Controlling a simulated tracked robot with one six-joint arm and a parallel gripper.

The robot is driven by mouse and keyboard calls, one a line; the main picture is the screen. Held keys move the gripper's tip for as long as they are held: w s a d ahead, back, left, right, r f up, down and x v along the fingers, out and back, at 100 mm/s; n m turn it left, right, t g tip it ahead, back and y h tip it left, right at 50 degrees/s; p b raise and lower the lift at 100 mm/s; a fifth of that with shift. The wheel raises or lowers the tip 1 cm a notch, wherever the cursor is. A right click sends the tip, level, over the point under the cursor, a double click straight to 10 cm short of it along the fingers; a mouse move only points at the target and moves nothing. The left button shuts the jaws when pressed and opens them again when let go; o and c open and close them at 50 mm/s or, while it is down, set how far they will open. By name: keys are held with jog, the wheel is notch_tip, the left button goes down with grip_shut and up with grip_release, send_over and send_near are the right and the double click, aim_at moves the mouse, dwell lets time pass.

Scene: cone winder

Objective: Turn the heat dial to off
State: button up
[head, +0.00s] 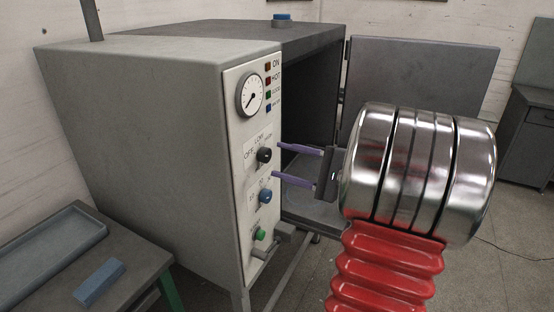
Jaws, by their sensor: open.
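The heat dial, a black knob (264,155), is on the white control panel (232,125) of the grey machine, with OFF, LOW and HIGH marked around it. Its exact pointer position is too small to tell. My gripper (276,160) has two purple fingers, apart and with nothing between them. They point left toward the panel. The upper fingertip is close to the black knob and the lower one sits between it and the blue knob (265,196). I cannot tell whether either fingertip touches the panel.
A round gauge (251,95) and a column of small lamps (268,87) are above the dial. A green knob (259,234) and a grey handle (264,249) are below. The machine's door (425,75) stands open behind my arm. A bench (110,255) with a blue block (99,283) is at lower left.

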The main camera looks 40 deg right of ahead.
jog(key=v, duration=1)
dwell(0.4)
jog(key=w+a+f+n+g+y, duration=0.1)
jog(key=w+a+f+n+g, duration=0.2)
jog(key=a, duration=0.7)
jog(key=w+a+f+n+g+y, duration=0.1)
jog(key=w+a+n+g+y, duration=0.15)
jog(key=a+g, duration=0.55)
jog(key=s+a+f+n+h, duration=0.1)
jog(key=s+a+n+h, duration=0.3)
jog(key=a, duration=0.5)
jog(key=s+a+f+n+h, duration=0.2)
jog(key=s+a+n+h, duration=0.2)
jog(key=a+n, duration=0.4)
jog(key=shift+s+a+n+h, duration=0.2)
jog(key=shift+a+n+h, duration=0.2)
jog(key=shift+n+h, duration=0.4)
